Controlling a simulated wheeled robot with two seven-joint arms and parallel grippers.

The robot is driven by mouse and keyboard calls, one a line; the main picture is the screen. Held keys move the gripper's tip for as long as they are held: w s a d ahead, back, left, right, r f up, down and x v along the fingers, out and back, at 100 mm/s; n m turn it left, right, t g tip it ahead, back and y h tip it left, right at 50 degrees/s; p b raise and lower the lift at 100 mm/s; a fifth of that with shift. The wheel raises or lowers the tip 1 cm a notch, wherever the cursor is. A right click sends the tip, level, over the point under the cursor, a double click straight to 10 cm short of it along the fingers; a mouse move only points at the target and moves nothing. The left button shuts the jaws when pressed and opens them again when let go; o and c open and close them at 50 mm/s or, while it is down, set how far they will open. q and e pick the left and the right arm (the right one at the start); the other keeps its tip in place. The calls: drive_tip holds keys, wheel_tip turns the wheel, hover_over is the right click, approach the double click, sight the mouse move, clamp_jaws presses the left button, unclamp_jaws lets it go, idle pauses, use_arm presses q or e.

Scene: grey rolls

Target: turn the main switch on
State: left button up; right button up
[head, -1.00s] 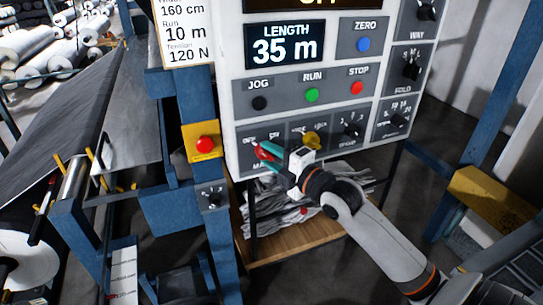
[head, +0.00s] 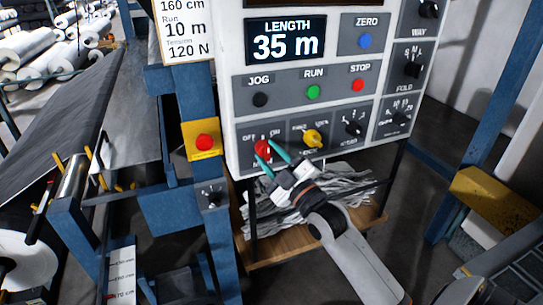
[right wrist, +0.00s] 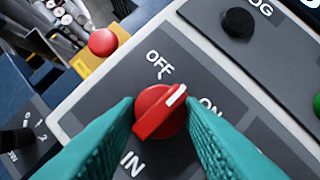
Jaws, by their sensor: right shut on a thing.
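The main switch (head: 263,148) is a red knob at the lower left of the white control panel, under the OFF and ON labels. It also shows in the right wrist view (right wrist: 158,113), where its white pointer mark aims between OFF and ON. My right gripper (head: 272,152) reaches it from below right. In the right wrist view the teal fingers (right wrist: 160,118) are on either side of the red knob, shut on it. The label below the knob is partly hidden by the fingers. My left gripper is not in view.
A yellow knob (head: 313,138) sits just right of the main switch, with black dials beyond. JOG, RUN (head: 313,92) and STOP (head: 358,85) buttons are above. A red button on a yellow plate (head: 203,142) is to the left. A wooden shelf with grey cloth lies below.

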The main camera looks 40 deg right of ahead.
drive_tip(key=m+h, duration=0.1)
drive_tip(key=m, duration=0.1)
drive_tip(key=m+h, duration=0.1)
drive_tip(key=m, duration=0.2)
drive_tip(key=shift+a+f+t+h+p, duration=0.1)
drive_tip(key=shift+a+t+h+p, duration=0.05)
drive_tip(key=shift+t+h+p, duration=0.2)
drive_tip(key=m+h, duration=0.1)
drive_tip(key=m, duration=0.2)
drive_tip(key=m+h+p, duration=0.1)
drive_tip(key=m+h, duration=0.1)
drive_tip(key=m, duration=0.2)
drive_tip(key=shift+w+a+h, duration=0.1)
drive_tip(key=shift+a+h, duration=0.05)
drive_tip(key=shift+h, duration=0.1)
drive_tip(key=shift+f+m, duration=0.1)
drive_tip(key=shift+m, duration=0.3)
drive_tip(key=o, duration=1)
drive_tip(key=b+v, duration=0.4)
drive_tip(key=v, duration=0.8)
drive_tip(key=shift+a, duration=0.1)
